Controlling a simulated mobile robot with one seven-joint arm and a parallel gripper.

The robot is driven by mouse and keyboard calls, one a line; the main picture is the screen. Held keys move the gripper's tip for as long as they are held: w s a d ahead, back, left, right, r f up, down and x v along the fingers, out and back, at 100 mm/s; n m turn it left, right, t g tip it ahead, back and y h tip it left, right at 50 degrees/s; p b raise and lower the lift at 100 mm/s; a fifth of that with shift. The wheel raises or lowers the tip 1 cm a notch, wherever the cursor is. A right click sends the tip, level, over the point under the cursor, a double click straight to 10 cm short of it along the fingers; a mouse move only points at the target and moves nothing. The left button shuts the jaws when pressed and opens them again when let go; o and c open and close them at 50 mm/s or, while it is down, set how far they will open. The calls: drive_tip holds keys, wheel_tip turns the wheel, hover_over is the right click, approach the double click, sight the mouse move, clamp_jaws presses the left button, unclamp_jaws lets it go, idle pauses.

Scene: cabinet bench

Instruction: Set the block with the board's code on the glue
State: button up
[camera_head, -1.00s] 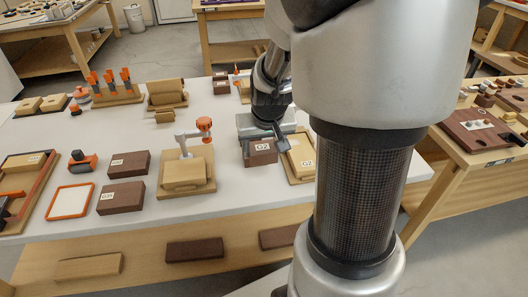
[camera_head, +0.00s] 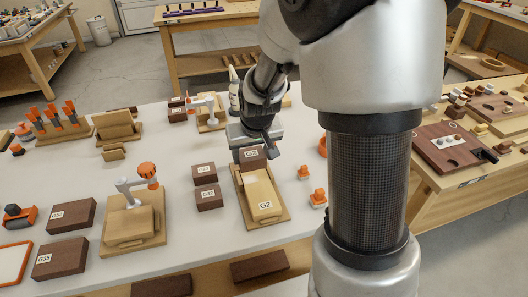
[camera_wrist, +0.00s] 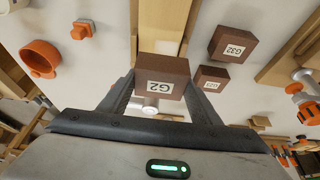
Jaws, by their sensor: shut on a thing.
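My gripper (camera_wrist: 159,98) is shut on a dark brown block (camera_head: 253,158) with a white G2 label; the label reads upside down in the wrist view (camera_wrist: 153,87). The board (camera_head: 280,216) is a pale wooden base bearing a lighter wooden piece (camera_head: 262,188) with a G2 label at its near end. The held block is over or at the board's far end in the head view; I cannot tell whether it touches. The board also shows beyond the block in the wrist view (camera_wrist: 165,25).
Two brown blocks (camera_head: 208,197) (camera_head: 204,173) stand just left of the board, the nearer labelled G32. Orange pieces (camera_head: 318,198) (camera_head: 303,173) stand to its right. A clamp fixture (camera_head: 130,225) with an orange knob stands further left.

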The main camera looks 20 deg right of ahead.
drive_tip(key=shift+w+d, duration=0.45)
drive_tip(key=shift+f+b, duration=1.7)
drive_tip(key=shift+f, duration=0.75)
drive_tip(key=shift+f+b, duration=0.5)
drive_tip(key=shift+b, duration=0.2)
idle(0.6)
idle(0.4)
drive_tip(key=o, duration=1.1)
drive_tip(key=shift+c, duration=1.2)
drive_tip(key=shift+r, duration=0.15)
